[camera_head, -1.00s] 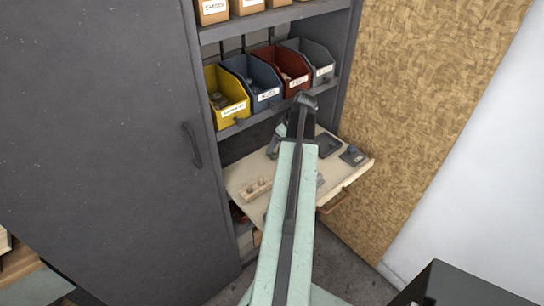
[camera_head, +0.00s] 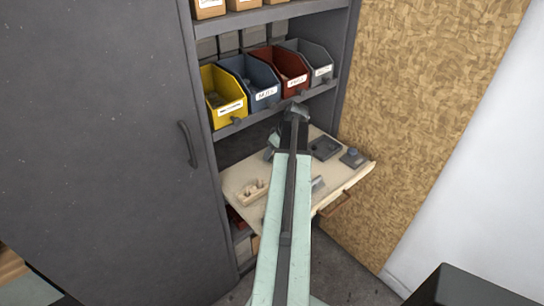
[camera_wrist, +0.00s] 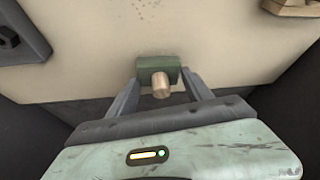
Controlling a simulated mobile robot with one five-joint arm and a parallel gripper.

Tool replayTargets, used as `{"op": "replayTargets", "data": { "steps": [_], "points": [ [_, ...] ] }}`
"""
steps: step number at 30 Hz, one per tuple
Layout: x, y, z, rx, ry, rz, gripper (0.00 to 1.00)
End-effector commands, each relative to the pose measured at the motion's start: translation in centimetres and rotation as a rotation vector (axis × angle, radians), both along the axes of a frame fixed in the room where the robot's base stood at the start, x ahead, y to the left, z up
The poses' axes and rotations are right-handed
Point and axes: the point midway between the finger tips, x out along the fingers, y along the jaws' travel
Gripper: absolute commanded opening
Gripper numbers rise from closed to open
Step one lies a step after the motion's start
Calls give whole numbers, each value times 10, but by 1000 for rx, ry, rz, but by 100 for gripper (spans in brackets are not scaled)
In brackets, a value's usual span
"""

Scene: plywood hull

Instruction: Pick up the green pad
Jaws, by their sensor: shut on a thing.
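The green pad (camera_wrist: 150,66) is a small dark green block with a round tan peg on its near side, in the wrist view. My gripper (camera_wrist: 158,80) has its two fingers on either side of the pad and is shut on it. The pad is over the pale board, near its edge; I cannot tell whether it touches the board. In the head view my arm hides the pad and the gripper's tips.
A pale pull-out board (camera_head: 240,178) in the grey cabinet carries a wooden block with pegs (camera_head: 253,192), a dark tray (camera_head: 325,148) and a dark grey block (camera_head: 354,158). Yellow (camera_head: 223,97), blue, red and grey bins stand on the shelf above. A grey door (camera_head: 100,130) is at left.

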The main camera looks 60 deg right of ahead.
Motion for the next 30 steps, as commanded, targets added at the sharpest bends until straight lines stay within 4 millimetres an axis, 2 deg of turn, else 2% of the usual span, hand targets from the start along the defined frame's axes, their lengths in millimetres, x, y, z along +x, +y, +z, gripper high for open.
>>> {"op": "replayTargets", "data": {
  "steps": [5,10,12,21,27,30],
  "points": [
    [0,0,3,0,0,0,14],
    [0,0,19,0,0,1,14],
    [-15,4,12,1,0,-2,14],
    [-88,13,12,0,0,-3,14],
    [-129,18,12,1,0,-2,14],
    [-129,17,37,0,0,2,14]
  ]
}}
